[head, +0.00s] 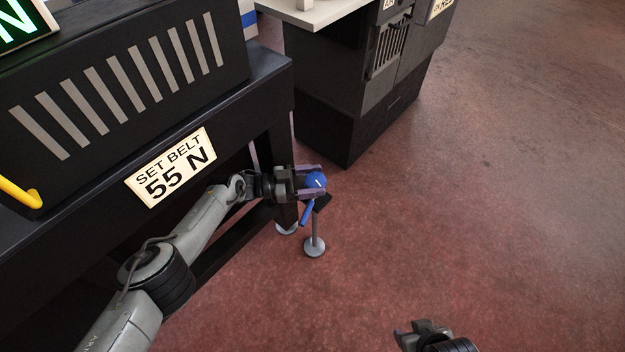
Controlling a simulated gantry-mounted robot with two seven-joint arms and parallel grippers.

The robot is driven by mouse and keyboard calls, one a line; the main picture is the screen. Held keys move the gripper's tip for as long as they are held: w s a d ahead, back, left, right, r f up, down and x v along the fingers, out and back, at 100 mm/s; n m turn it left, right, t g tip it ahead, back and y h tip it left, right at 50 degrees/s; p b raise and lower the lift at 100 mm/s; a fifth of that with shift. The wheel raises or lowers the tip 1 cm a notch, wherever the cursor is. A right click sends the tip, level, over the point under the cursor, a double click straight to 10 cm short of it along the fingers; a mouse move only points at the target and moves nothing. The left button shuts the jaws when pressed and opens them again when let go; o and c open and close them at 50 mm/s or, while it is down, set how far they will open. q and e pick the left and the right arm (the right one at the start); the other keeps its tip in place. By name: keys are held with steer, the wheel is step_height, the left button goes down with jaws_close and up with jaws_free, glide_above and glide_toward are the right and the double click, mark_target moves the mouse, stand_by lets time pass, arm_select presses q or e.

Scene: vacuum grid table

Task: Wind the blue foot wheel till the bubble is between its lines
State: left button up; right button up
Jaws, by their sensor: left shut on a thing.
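The blue foot wheel (316,181) is at the near corner of the black machine, above a grey levelling foot (315,247) on a thin post. It has a white mark on its hub and a blue handle (307,212) that hangs down from it. My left gripper (311,182) is shut on the blue wheel, with its fingers on either side of the hub. My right gripper (424,333) is low at the bottom edge, away from the wheel, and its fingers are too unclear to read. No bubble or level lines can be made out in this view.
The black machine (271,95) fills the left, with a "SET BELT 55 N" sign (172,168) and a yellow handle (22,194). A dark cabinet (322,98) with a pale top stands behind. The reddish floor (500,200) to the right is clear.

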arm_select(q)
steer(key=o, duration=0.9)
steer(key=shift+o, duration=0.2)
steer(key=shift+s+n+t+y, duration=0.1)
steer(key=shift+n+t+y, duration=0.3)
steer(key=shift+n+t, duration=0.95)
arm_select(e)
steer(key=shift+r, duration=0.1)
